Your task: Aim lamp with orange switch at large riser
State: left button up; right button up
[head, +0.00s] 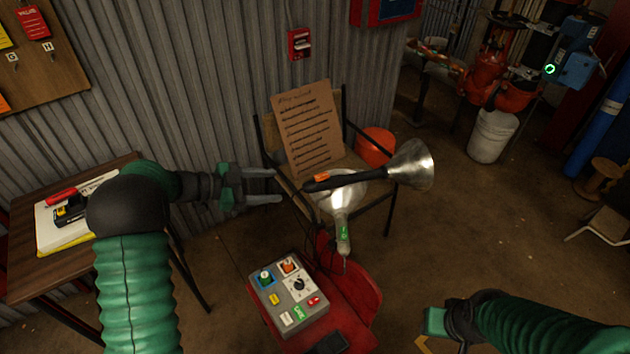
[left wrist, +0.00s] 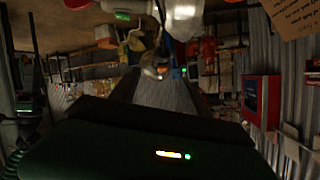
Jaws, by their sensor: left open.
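The lamp with the orange switch (head: 345,179) has a black handle and a silver cone reflector (head: 411,165) facing right. It lies nearly level in front of a chair; its support is hidden. A second lamp, with a green switch (head: 343,225), points its reflector up just below and behind it. My left gripper (head: 279,186) is open and empty, its fingertips just left of the handle's end, apart from it. A large red riser (head: 492,62) with valves stands at the back right. My right gripper (head: 435,320) is at the lower right, its fingers hardly visible.
A grey control box (head: 293,296) sits on a red surface (head: 352,300) below the lamps. A chair with a cardboard sign (head: 307,128) stands behind. A wooden table (head: 25,272) is at left. A white bucket (head: 492,135) stands under the riser. Floor at right is mostly clear.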

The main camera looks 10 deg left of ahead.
pick_arm(q)
send_near(317, 185)
jog(key=w+d+f, duration=0.1)
jog(key=x, duration=0.3)
jog(key=b+x, duration=0.1)
jog(key=x, duration=0.2)
jog(key=a+f+x, duration=0.1)
jog(key=x, duration=0.1)
jog(key=shift+w+d+f+b, duration=0.1)
jog(key=shift+w+d+b, duration=0.25)
jog(key=shift+w, duration=0.25)
jog(key=shift+w+d, duration=0.1)
jog(key=shift+d, duration=0.5)
jog(key=shift+a, duration=0.45)
jog(key=c, duration=0.9)
jog(key=shift+c, duration=1.1)
jog(key=shift+d, duration=0.15)
grip_shut()
pick_arm(e)
jog(key=shift+w+d+f, duration=0.1)
jog(key=shift+d+f, duration=0.05)
jog(key=shift+f, duration=0.35)
jog(key=shift+d+f, duration=0.15)
jog(key=shift+f, duration=0.35)
